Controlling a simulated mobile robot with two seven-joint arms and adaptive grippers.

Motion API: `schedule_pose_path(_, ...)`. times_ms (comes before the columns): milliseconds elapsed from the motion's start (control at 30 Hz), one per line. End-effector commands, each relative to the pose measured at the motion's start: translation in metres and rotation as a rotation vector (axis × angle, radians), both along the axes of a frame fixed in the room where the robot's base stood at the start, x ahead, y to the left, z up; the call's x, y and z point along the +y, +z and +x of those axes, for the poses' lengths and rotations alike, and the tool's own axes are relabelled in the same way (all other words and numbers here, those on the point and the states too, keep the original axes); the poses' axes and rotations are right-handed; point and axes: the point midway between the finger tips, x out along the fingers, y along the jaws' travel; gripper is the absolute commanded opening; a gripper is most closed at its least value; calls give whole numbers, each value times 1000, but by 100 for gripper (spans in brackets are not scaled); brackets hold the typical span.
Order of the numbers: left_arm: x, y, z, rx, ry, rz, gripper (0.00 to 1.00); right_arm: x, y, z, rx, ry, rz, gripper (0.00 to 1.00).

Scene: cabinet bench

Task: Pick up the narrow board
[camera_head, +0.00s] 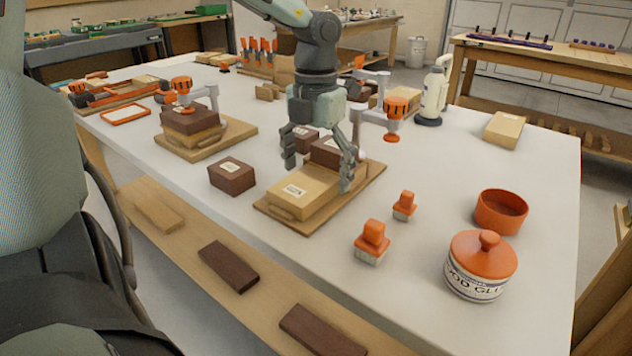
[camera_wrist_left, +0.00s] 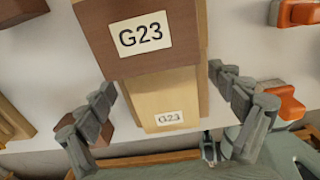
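My left gripper (camera_head: 319,172) is open over a clamp stand on the white table, with its fingers spread to either side of the stacked pieces. Under it lie a light wooden board (camera_head: 303,192) and a dark brown block (camera_head: 335,150). In the left wrist view the dark block (camera_wrist_left: 140,40) and the light board (camera_wrist_left: 165,98) both carry G23 labels, between the open fingers (camera_wrist_left: 165,90). I see no clear contact. Which piece is the narrow board I cannot tell. My right gripper is not in view.
A loose dark block (camera_head: 231,175) lies left of the stand. Orange-handled brushes (camera_head: 372,242), a glue jar (camera_head: 480,267) and an orange bowl (camera_head: 501,211) stand to the right. The front ledge holds a light strip (camera_head: 158,213) and dark strips (camera_head: 228,266).

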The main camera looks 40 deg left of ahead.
Motion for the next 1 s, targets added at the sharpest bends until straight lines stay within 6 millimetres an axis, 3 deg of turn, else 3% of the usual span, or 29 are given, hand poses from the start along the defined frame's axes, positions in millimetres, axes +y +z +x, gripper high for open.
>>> schedule_pose_path(67, 0, 0, 0, 0, 0, 0, 82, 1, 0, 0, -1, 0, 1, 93)
schedule_pose_path(467, 0, 0, 0, 0, 0, 0, 33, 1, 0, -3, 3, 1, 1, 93)
schedule_pose_path(767, 0, 3, 1, -3, 0, 0, 33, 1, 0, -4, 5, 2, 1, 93)
schedule_pose_path(1000, 0, 23, 1, -5, 1, 1, 33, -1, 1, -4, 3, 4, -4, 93)
